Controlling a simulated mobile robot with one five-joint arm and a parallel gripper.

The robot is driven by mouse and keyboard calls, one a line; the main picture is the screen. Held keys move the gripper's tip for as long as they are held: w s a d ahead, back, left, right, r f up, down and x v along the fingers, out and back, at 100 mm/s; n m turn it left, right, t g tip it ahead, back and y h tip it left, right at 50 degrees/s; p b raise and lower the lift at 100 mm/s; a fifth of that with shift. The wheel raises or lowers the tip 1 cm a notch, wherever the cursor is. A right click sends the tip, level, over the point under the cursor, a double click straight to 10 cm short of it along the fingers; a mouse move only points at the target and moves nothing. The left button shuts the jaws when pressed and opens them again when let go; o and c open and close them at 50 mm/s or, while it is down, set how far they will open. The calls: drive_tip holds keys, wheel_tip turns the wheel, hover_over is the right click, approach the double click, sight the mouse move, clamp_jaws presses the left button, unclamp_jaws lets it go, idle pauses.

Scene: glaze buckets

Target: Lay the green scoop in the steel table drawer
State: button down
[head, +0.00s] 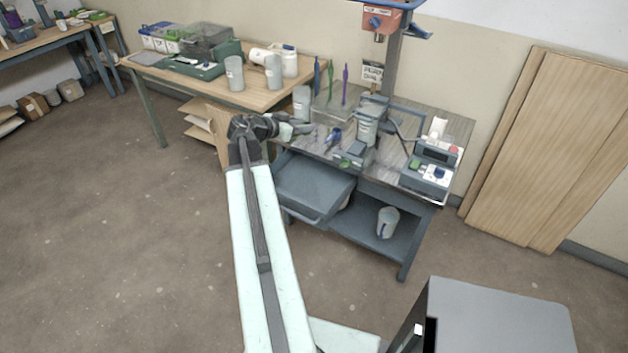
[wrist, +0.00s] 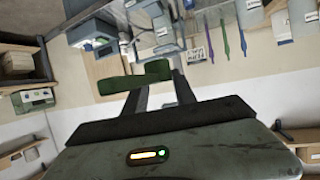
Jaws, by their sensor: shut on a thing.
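My gripper (head: 293,128) is beside the left end of the steel table (head: 405,160), above and behind the pulled-out drawer in the head view. In the wrist view my gripper (wrist: 158,78) is shut on the green scoop (wrist: 118,85), whose green parts show on both sides of the fingers. The scoop is not clearly made out in the head view. The steel table drawer (head: 315,187) stands open toward the front left below my gripper. Its visible inside looks bare and grey; the back part is under the tabletop.
The tabletop holds a grey bucket (head: 367,128), a box with a display (head: 436,152) and a green-marked device (head: 351,159). A bucket (head: 387,222) stands on the lower shelf. A wooden table (head: 262,92) with buckets stands behind left. The floor before the drawer is clear.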

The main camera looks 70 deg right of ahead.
drive_tip(key=b, duration=2.7)
hover_over(311, 206)
wheel_tip(311, 206, down, 28)
drive_tip(key=shift+w+d+r, duration=0.1)
drive_tip(key=shift+r, duration=0.1)
drive_tip(key=shift+w+d+r, duration=0.1)
drive_tip(key=shift+d+r, duration=0.05)
drive_tip(key=shift+r, duration=0.05)
drive_tip(key=w+d+f+b, duration=0.1)
drive_tip(key=w+d, duration=0.3)
drive_tip(key=d, duration=0.3)
drive_tip(key=w+d+f, duration=0.1)
drive_tip(key=w+d, duration=0.3)
drive_tip(key=d, duration=0.2)
drive_tip(key=shift+w+d+f+b, duration=0.1)
drive_tip(key=shift+f+b, duration=0.95)
drive_tip(key=shift+b, duration=0.25)
drive_tip(key=shift+w+f+b, duration=0.1)
drive_tip(key=shift+f+b, duration=0.9)
drive_tip(key=shift+b, duration=0.25)
drive_tip(key=shift+f, duration=0.1)
drive_tip(key=c, duration=1)
unclamp_jaws()
